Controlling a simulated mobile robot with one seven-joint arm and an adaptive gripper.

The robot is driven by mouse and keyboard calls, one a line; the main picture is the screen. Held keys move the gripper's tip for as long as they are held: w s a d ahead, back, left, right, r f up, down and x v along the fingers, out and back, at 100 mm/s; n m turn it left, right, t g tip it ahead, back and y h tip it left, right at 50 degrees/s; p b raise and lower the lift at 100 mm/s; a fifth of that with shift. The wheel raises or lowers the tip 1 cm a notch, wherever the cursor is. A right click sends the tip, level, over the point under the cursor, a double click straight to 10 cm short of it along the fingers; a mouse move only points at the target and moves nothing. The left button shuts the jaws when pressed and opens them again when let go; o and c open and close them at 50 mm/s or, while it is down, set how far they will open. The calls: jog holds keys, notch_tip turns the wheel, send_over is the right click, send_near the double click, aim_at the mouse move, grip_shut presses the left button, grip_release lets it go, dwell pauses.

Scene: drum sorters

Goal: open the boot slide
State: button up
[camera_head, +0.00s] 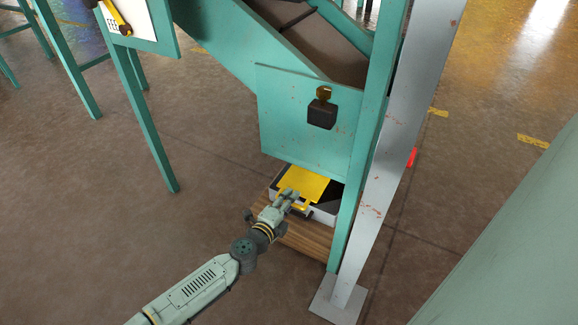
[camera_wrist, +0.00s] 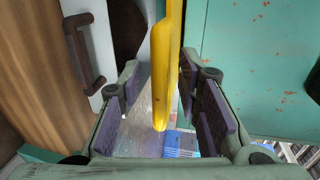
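The boot slide looks to be the flat yellow plate (camera_head: 309,182) below the teal chute front, just above a white box. My gripper (camera_head: 291,195) is at the plate's near edge in the head view. In the wrist view a yellow bar (camera_wrist: 161,85), seen edge-on, runs between the two purple-padded fingers of my gripper (camera_wrist: 160,92). The fingers are open, with a gap on each side of the bar. Whether they touch it farther in cannot be told. My gripper hides part of the plate's near edge in the head view.
The white box (camera_head: 322,215) stands on a wooden base (camera_head: 303,237); its dark handle (camera_wrist: 82,50) shows in the wrist view. A teal panel (camera_head: 290,120) with a black block (camera_head: 322,115) is above. A teal leg and grey post (camera_head: 395,150) stand close right.

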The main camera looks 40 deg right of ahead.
jog(key=shift+a, duration=0.1)
jog(key=v, duration=1.1)
jog(key=shift+s+a, duration=0.2)
jog(key=shift+a, duration=0.15)
jog(key=shift+r, duration=0.1)
